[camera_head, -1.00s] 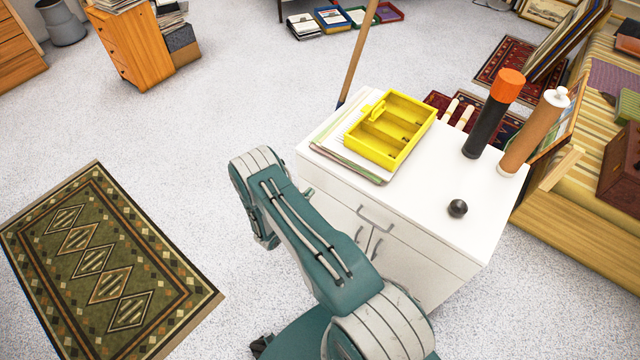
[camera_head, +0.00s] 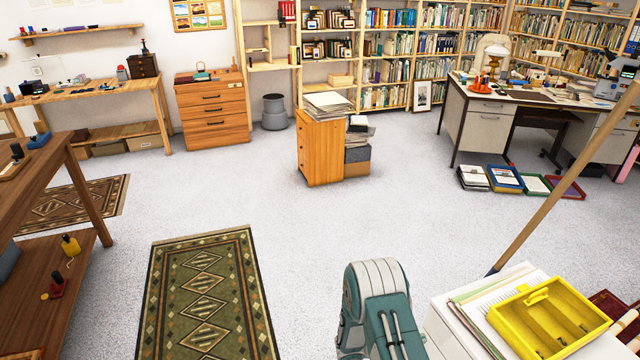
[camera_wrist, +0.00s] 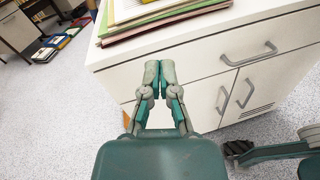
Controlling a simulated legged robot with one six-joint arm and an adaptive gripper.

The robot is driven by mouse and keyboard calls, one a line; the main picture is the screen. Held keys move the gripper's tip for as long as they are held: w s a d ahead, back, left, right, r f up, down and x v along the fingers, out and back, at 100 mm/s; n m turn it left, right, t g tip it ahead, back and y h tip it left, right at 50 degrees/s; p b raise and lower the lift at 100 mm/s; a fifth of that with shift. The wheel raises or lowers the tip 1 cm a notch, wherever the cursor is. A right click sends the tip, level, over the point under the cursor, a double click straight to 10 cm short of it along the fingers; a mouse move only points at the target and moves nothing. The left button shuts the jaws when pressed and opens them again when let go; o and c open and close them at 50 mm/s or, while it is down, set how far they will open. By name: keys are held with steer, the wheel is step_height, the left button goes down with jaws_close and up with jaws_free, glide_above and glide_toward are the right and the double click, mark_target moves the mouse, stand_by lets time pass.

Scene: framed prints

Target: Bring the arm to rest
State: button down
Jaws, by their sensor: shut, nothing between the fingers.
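My arm (camera_head: 378,315) shows at the bottom of the head view, folded in front of the white cabinet's left side; my gripper is hidden there. In the wrist view my gripper (camera_wrist: 159,68) is shut and empty, its fingertips together. It is in front of the white cabinet (camera_wrist: 205,88), below the edge of its top. I cannot tell whether it touches the cabinet.
The yellow tray (camera_head: 545,320) and papers (camera_head: 480,310) lie on the cabinet at the bottom right. A wooden pole (camera_head: 570,175) rises behind it. A green rug (camera_head: 205,295) lies left of my arm. Open grey floor (camera_head: 290,220) stretches ahead, toward a small wooden drawer unit (camera_head: 320,150).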

steer(key=s+a+r+m+g+y, duration=0.1)
steer(key=s+r+m+g+y, duration=0.25)
steer(key=r, duration=0.85)
steer(key=s+r+m+g+y, duration=0.1)
steer(key=s+r+m+y, duration=0.25)
steer(key=r+m, duration=0.55)
steer(key=s+a+r+m+t+y, duration=0.2)
steer(key=s+a+r+t+y, duration=0.2)
steer(key=s+r, duration=0.4)
steer(key=s+a+r+m+t+y, duration=0.3)
steer(key=s+a+r+t+y, duration=0.1)
steer(key=s+a+r, duration=0.3)
steer(key=shift+s+r+y, duration=0.9)
steer(key=shift+s+r, duration=0.3)
steer(key=shift+r, duration=0.25)
